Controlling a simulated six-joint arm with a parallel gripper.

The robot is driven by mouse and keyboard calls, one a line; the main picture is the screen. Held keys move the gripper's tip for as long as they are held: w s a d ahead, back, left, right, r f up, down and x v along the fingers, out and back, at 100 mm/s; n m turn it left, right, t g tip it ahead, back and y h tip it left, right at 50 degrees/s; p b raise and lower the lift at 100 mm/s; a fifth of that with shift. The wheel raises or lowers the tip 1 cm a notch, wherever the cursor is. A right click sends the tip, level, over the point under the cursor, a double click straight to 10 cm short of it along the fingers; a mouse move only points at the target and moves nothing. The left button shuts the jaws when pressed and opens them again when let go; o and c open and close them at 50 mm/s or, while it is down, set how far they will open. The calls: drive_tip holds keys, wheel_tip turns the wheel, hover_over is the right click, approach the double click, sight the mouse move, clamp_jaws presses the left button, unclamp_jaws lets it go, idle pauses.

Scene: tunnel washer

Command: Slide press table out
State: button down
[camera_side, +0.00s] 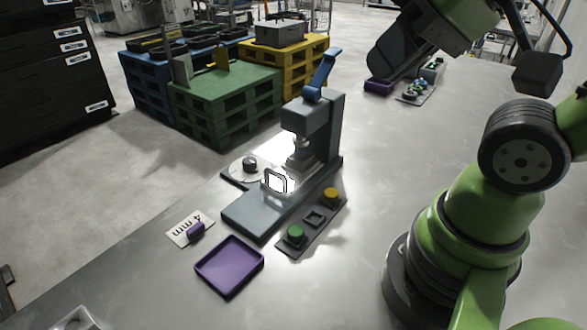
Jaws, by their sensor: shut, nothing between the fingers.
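The press (325,125) stands mid-table, a grey-blue frame with a blue lever (325,70) raised at its top. Its flat base (255,213) reaches toward the lower left. A small light block, apparently the press table (300,160), sits under the ram, close to the column. A pale, square loop-shaped handle (275,181) stands upright over the base in front of it. My gripper (381,72) appears as a dark shape at the top right, above and right of the press and apart from it. It is shut and empty; its fingertips are hard to make out.
A round plate with a dark knob (249,163) is left of the press. A button panel (313,218) lies to its right, a purple tray (229,266) in front. A "4 mm" card (187,225) with a purple piece lies left. Small parts (416,92) sit farther back.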

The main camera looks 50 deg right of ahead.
drive_tip(key=c, duration=1.5)
unclamp_jaws()
drive_tip(key=shift+c, duration=0.2)
drive_tip(key=o, duration=0.4)
drive_tip(key=shift+w, duration=0.3)
drive_tip(key=shift+c, duration=0.2)
drive_tip(key=w+f+g, duration=0.1)
drive_tip(key=w, duration=0.2)
drive_tip(key=w+f+n+g+h, duration=0.1)
drive_tip(key=w, duration=0.3)
drive_tip(key=w+d+f+g, duration=0.1)
drive_tip(key=w+g, duration=0.1)
drive_tip(key=w, duration=0.1)
drive_tip(key=shift+w+n+h, duration=0.25)
drive_tip(key=shift+n+h, duration=0.15)
drive_tip(key=n+g+h, duration=0.2)
drive_tip(key=g, duration=0.1)
approach(274, 172)
drive_tip(key=f, duration=0.2)
drive_tip(key=d+f, duration=0.1)
drive_tip(key=f, duration=0.5)
drive_tip(key=shift+w+d+f, duration=0.15)
drive_tip(key=shift+d+f, duration=0.05)
clamp_jaws()
